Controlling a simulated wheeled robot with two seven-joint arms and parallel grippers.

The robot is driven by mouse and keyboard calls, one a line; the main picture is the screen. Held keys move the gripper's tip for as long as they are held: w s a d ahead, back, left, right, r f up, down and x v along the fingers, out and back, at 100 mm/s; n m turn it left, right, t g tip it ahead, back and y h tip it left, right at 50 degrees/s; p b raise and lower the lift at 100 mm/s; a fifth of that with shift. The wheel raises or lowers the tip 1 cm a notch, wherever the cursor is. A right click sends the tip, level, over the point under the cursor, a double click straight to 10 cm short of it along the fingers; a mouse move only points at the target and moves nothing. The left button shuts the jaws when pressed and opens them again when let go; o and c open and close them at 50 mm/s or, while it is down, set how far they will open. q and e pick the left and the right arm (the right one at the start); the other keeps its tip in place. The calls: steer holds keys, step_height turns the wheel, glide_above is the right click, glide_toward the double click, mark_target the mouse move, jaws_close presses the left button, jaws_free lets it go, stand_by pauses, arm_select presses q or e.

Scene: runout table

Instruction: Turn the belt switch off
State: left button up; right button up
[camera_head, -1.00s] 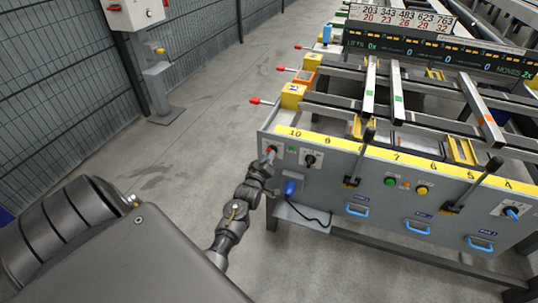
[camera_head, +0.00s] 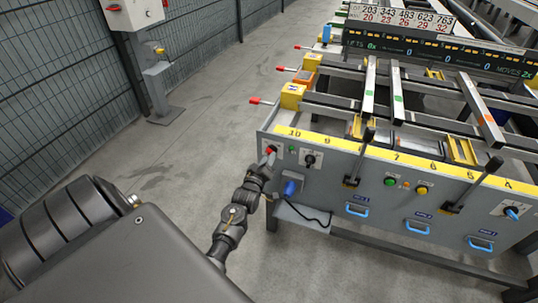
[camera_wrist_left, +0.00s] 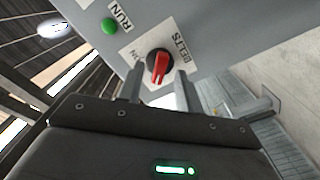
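The belt switch (camera_wrist_left: 159,66) is a red knob on a black round base, on a white plate marked BELTS, in the left wrist view. It also shows small in the head view (camera_head: 270,150), at the left end of the grey front panel. My left gripper (camera_wrist_left: 157,82) is open, with one finger on each side of the knob's near end and a gap between fingers and knob. In the head view my left gripper (camera_head: 267,162) is right at the switch and partly covers it. My right gripper is not in view.
A green RUN light (camera_wrist_left: 109,26) sits beside the switch. A black rotary knob (camera_head: 310,160) is to its right on the panel, and a blue handheld item (camera_head: 290,188) hangs below. Levers (camera_head: 360,160) stick out further right.

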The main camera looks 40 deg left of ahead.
arm_select(q)
steer(key=v, duration=0.9)
steer(key=shift+s, duration=0.2)
steer(key=shift+d, duration=0.1)
